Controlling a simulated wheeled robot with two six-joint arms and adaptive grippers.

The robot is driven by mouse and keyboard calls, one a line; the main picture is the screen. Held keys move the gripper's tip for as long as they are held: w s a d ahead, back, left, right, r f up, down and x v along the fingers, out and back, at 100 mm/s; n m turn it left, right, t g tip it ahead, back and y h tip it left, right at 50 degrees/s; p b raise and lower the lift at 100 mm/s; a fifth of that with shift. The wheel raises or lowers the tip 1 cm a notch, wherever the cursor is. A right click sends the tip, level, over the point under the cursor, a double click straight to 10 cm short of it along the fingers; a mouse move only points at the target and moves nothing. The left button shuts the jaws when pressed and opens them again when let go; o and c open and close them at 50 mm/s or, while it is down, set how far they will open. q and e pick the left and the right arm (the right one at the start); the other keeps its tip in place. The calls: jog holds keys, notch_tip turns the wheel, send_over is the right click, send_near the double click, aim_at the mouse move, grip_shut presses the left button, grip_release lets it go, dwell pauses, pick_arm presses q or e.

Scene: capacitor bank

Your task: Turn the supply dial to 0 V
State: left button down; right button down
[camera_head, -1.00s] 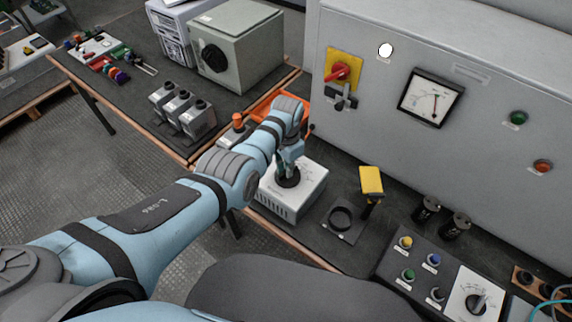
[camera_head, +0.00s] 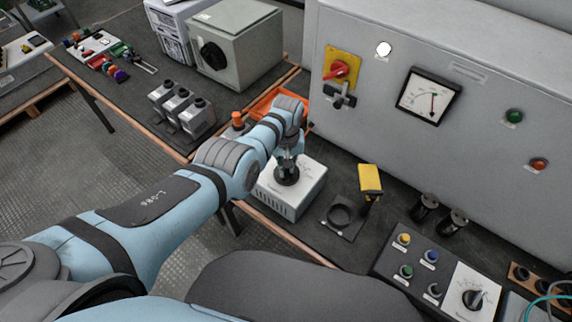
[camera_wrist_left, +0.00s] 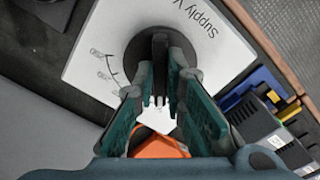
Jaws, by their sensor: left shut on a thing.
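The supply dial is a round black knob with a raised grip bar (camera_head: 287,177) on top of a white vented supply box (camera_head: 308,194). In the left wrist view the dial (camera_wrist_left: 134,54) sits on a white face (camera_wrist_left: 225,60) lettered "Supply V", with scale marks partly in view. My left gripper (camera_head: 288,162) reaches down over the dial. In the left wrist view its teal fingers (camera_wrist_left: 161,68) are shut on the black grip bar. The fingers hide part of the dial and scale, so I cannot read the setting. My right gripper is not in view.
The grey cabinet behind carries a red-yellow switch (camera_head: 342,68), a needle meter (camera_head: 429,95) and lamps. A yellow-topped tool (camera_head: 370,180) and a black ring (camera_head: 341,216) stand right of the box. An orange tray (camera_head: 268,103) lies behind my arm.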

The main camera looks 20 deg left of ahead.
pick_arm(q)
jog(key=shift+w+r+n, duration=0.1)
jog(key=shift+n, duration=0.95)
jog(key=shift+w+r+n, duration=0.1)
jog(key=shift+n, duration=0.95)
jog(key=c, duration=1.7)
grip_release()
jog(key=shift+f, duration=0.15)
jog(key=shift+o, duration=0.2)
jog(key=shift+s, duration=0.1)
notch_tip(320, 180, up, 12)
